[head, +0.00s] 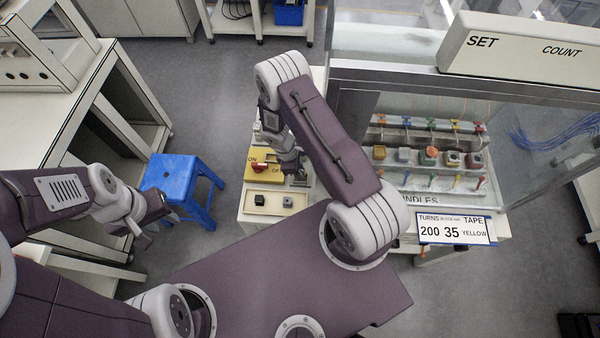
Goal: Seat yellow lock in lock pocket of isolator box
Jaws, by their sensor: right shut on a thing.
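The isolator box is the yellow panel (257,174) marked ON and OFF, with a red switch (262,168), on the pale bench at centre. My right gripper (292,167) points down at the panel's right side, close to the switch. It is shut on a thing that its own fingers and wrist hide. I cannot make out the yellow lock or the lock pocket in the head view, nor whether the held thing touches the box. My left gripper (156,230) is far to the left, in front of the blue stool, with its fingers apart and nothing visible between them.
A glass-fronted cabinet (400,75) with several coloured parts stands right. A blue stool (172,172) stands left. Open floor lies between stool and bench.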

